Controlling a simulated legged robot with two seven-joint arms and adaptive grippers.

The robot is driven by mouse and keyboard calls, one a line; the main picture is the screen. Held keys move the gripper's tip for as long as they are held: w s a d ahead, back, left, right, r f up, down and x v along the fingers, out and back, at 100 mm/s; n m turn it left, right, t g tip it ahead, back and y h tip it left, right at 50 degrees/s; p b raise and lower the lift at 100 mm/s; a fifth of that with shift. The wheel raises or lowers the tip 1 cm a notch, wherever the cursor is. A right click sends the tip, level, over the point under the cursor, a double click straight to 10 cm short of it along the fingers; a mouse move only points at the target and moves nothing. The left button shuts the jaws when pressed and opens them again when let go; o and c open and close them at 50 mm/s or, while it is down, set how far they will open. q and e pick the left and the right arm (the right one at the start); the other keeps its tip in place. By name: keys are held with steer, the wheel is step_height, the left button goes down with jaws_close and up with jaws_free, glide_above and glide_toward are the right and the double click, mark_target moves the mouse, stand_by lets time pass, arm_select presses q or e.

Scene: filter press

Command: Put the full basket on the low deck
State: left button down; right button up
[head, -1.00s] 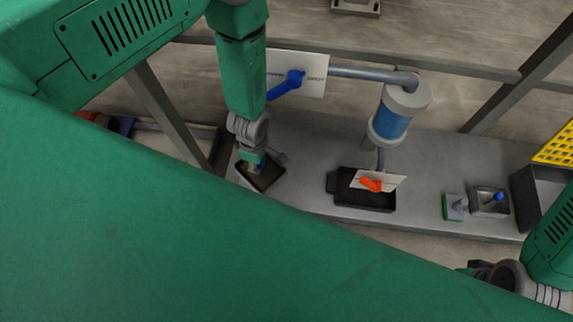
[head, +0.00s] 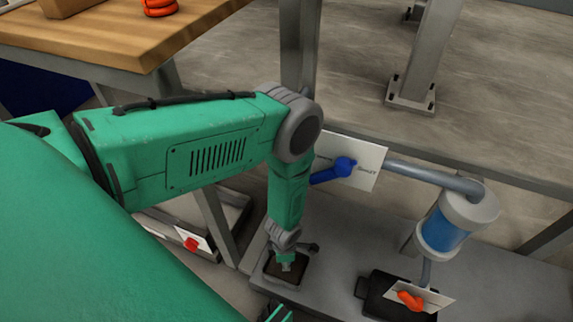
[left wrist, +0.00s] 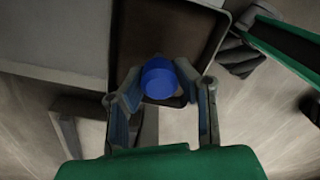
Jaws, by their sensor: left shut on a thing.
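The basket (head: 270,277) is a small dark open tray with brown matter inside, over the left end of the grey bench. In the left wrist view the basket (left wrist: 122,50) lies beyond my fingers, with a blue knob (left wrist: 159,78) between them. My left gripper (head: 287,262) is shut on the basket's knob from above. I cannot tell whether the basket touches the bench. A low grey deck (head: 232,212) shows left of the bench, partly hidden by my left arm. A green link with dark grey fingers (left wrist: 238,55), apparently my right gripper, shows in the left wrist view; its opening is unclear.
A black tray (head: 375,292) with an orange handle (head: 410,300) sits right of the basket. A blue lever (head: 335,170) on a white plate, a pipe and a blue-banded cylinder (head: 443,235) stand behind. Posts rise near my left arm. A wooden table (head: 100,45) is at upper left.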

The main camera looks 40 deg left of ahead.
arm_select(q)
step_height(320, 180, down, 3)
steer(key=shift+a+r+b, duration=0.1)
steer(key=shift+b, duration=0.45)
steer(key=shift+d+r, duration=0.15)
steer(key=shift+d, duration=0.25)
steer(key=c, duration=1.2)
jaws_free()
steer(key=shift+a+f, duration=0.1)
steer(key=shift+f, duration=0.1)
steer(key=shift+a+f, duration=0.1)
steer(key=shift+a, duration=0.1)
steer(key=shift+d+r, duration=0.15)
steer(key=shift+r, duration=0.35)
step_height(320, 180, up, 11)
steer(key=p, duration=0.5)
steer(key=shift+f, duration=0.15)
steer(key=shift+r+p, duration=0.3)
steer(key=shift+r, duration=0.15)
